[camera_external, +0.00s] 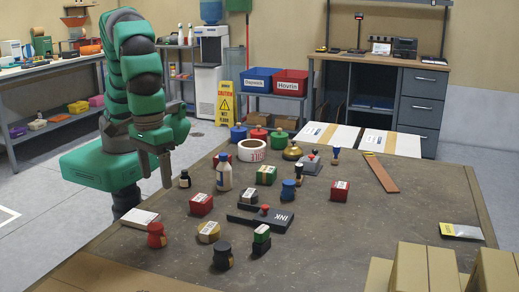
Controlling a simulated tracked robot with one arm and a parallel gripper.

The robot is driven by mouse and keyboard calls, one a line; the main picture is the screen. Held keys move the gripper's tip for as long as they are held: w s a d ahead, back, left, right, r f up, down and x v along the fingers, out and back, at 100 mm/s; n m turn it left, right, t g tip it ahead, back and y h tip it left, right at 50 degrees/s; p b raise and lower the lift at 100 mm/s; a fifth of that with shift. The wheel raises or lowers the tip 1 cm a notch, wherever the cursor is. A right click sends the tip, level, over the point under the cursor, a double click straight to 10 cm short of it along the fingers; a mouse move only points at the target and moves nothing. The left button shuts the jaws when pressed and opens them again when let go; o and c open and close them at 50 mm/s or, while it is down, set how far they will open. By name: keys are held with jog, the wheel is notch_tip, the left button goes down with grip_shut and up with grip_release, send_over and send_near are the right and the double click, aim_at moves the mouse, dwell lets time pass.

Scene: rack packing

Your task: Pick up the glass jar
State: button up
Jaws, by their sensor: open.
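Several small containers stand on the table, and I cannot tell for sure which is the glass jar. A small dark bottle with a pale label (185,179) is just to the right of my gripper and apart from it. A dark jar with a label band (223,259) stands near the front. A blue jar (288,191) stands near the middle.
Cardboard boxes (426,268) stand at the front right; a wooden strip (381,173) lies behind.

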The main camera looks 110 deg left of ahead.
aim_at(155, 226)
jog(key=shift+n+g, duration=0.3)
jog(key=f, duration=0.5)
jog(key=s+f+b, duration=0.1)
jog(key=f, duration=0.4)
jog(key=d+f, duration=0.1)
jog(key=f, duration=0.4)
jog(key=shift+s+d+f+b, duration=0.1)
jog(key=shift+s+f+b, duration=0.1)
jog(key=shift+b, duration=0.2)
jog(key=c, duration=1.2)
